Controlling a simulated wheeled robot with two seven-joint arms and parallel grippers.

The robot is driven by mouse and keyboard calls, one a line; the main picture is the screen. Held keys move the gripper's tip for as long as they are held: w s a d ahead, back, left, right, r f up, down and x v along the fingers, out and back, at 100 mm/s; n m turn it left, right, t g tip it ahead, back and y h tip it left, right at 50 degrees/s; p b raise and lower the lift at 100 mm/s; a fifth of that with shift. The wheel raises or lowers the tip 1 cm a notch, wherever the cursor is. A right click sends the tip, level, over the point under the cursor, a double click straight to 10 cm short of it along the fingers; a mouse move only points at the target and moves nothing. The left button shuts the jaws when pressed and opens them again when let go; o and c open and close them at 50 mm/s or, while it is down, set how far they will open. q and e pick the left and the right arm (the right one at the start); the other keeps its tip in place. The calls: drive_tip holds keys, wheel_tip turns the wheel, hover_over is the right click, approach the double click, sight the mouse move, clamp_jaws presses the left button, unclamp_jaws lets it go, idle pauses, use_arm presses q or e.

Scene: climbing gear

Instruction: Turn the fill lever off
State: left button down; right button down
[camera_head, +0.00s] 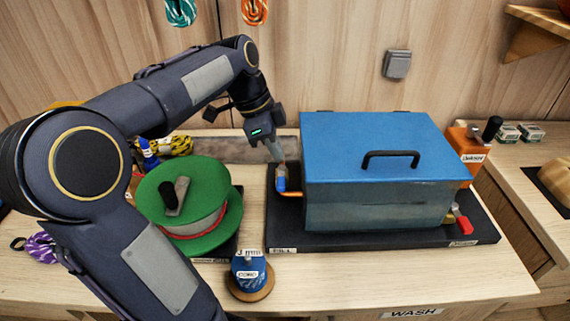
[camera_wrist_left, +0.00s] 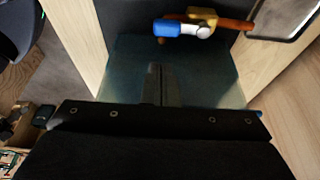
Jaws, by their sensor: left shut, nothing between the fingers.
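The fill lever has a blue handle (camera_head: 281,184) and sits beside the left end of the blue-lidded tank (camera_head: 372,150), by the FILL label (camera_head: 283,250). In the left wrist view the blue handle (camera_wrist_left: 175,28) extends left from a brass valve (camera_wrist_left: 203,19) on a copper pipe (camera_wrist_left: 236,24). My left gripper (camera_head: 277,153) points down just above and behind the lever in the head view. Its fingers (camera_wrist_left: 158,84) are together and empty, apart from the handle in the wrist view. Whether they touch anything is unclear. My right gripper is out of view.
A green round-lidded container (camera_head: 190,200) stands left of the tank, partly behind my left arm. A blue spool-like item (camera_head: 249,272) stands in front. A red lever (camera_head: 464,226) is at the tank's right end, and an orange container (camera_head: 466,150) stands behind it.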

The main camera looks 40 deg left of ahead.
sight(282, 177)
use_arm(q)
drive_tip(key=x, duration=0.9)
